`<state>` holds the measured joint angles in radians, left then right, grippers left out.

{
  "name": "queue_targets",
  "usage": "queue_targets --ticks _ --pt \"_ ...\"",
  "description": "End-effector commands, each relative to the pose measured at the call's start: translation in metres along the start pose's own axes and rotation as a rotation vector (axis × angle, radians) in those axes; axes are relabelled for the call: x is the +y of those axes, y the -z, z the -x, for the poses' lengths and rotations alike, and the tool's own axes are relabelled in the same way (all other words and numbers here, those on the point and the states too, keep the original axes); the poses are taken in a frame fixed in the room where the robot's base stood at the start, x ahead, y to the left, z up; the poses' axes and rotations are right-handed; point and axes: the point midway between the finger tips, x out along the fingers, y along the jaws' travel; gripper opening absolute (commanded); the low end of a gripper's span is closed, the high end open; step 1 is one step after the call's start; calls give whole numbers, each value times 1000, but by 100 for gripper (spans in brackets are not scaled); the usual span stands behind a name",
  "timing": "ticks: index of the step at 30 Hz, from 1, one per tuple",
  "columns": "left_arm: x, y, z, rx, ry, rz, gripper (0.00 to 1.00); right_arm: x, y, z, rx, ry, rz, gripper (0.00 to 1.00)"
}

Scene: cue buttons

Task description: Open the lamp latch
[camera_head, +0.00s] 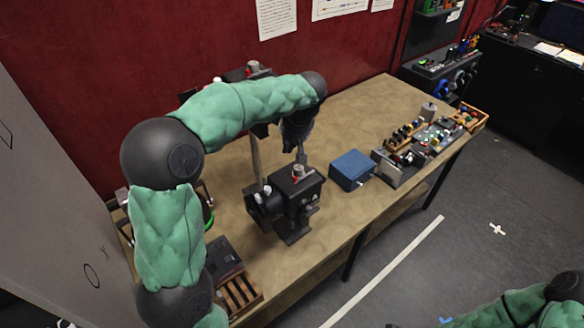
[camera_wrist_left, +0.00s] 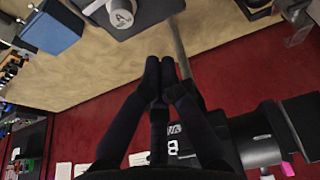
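A black machine (camera_head: 292,222) stands on the table below my left gripper. It has a red-topped knob (camera_head: 297,170) and pale cylinders on it. The wrist view shows a grey round part marked A (camera_wrist_left: 121,14) at the top. I cannot tell which part is the lamp latch. My left gripper (camera_wrist_left: 160,64) has its fingertips together, with nothing visible between them. It hangs above and behind the machine, beside a grey rod (camera_wrist_left: 180,45); I cannot tell whether it touches it. My right arm is at the lower right; its gripper is out of view.
A blue box (camera_head: 351,169) stands right of the machine and also shows in the wrist view (camera_wrist_left: 50,28). A panel of buttons and knobs (camera_head: 425,137) is farther right. A slatted wooden tray (camera_head: 239,294) is at the near left. Bare table (camera_head: 345,118) lies behind the box.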

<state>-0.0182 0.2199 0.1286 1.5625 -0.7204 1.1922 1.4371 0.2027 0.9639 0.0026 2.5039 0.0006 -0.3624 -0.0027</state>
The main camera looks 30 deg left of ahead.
Motion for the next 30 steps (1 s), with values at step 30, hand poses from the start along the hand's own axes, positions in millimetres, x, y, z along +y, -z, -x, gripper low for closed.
queue_targets --ticks 30 --pt "0 -31 -88 -2 -1 -2 0 -5 0 13 1 0 0 52"
